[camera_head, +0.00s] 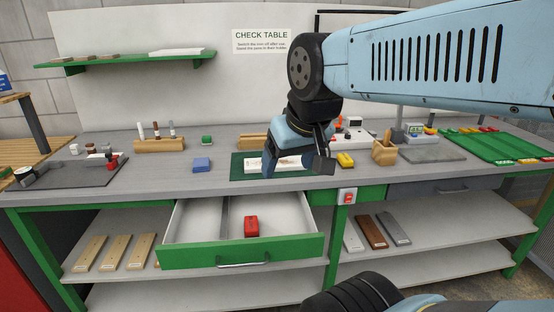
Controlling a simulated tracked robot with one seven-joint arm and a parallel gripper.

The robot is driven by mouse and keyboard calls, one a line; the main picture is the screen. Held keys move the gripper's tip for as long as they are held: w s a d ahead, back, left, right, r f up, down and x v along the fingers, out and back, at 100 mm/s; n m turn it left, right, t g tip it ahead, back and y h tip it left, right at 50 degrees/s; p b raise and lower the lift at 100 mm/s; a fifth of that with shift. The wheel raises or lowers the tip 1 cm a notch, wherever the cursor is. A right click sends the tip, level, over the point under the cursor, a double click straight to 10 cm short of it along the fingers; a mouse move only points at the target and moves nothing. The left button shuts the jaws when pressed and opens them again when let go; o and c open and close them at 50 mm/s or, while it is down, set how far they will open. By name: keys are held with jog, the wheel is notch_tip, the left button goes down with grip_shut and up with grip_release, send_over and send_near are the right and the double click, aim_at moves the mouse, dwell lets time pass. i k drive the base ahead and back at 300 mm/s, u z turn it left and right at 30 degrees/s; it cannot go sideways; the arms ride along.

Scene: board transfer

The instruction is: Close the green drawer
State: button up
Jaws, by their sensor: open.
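The green drawer (290,251) under the left half of the table is pulled out. Its front has a metal handle (243,264). Inside, a divider splits it into two compartments, and a red block (251,226) sits in the right one. My gripper (297,172) is open above the table's front part, over the green mat, higher than the drawer and behind its front. It is apart from the drawer and holds nothing that I can see. My arm hides part of the table top behind it.
A white board (254,166) lies on the green mat (237,172). A red switch (347,198) is on the table frame right of the drawer. A grey drawer (440,188) farther right looks shut. Lower shelves hold boards (374,232). The floor space before the drawer looks free.

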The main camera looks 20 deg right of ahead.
aim_at(289, 230)
jog(key=u, duration=0.8)
jog(key=k, duration=1.4)
jog(key=z, duration=0.8)
jog(key=i, duration=1)
jog(key=u, duration=0.05)
